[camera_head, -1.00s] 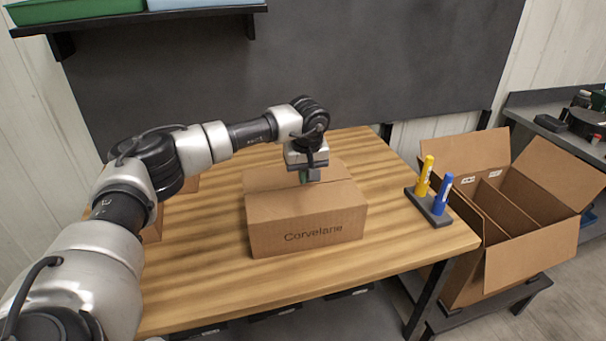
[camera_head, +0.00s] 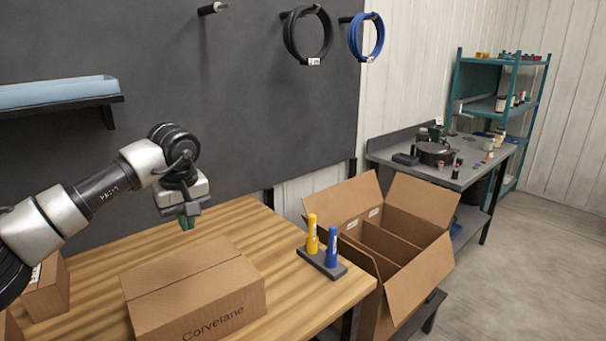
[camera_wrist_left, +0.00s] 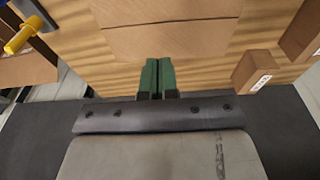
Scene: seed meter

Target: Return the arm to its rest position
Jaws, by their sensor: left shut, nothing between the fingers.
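My left arm comes in from the left in the head view. Its gripper (camera_head: 187,222) points down above the wooden table, behind and above a closed cardboard box (camera_head: 190,290) marked "Corvelane", and apart from it. In the left wrist view the two green fingers (camera_wrist_left: 158,76) are together with nothing between them. The box's top (camera_wrist_left: 165,35) shows beyond them. My right gripper is in neither view.
A yellow marker (camera_head: 312,234) and a blue marker (camera_head: 332,247) stand in a dark holder on the wooden table (camera_head: 290,290). An open divided carton (camera_head: 405,285) stands to the right. Smaller boxes (camera_head: 45,290) sit at left. A dark wall panel (camera_head: 260,110) rises behind.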

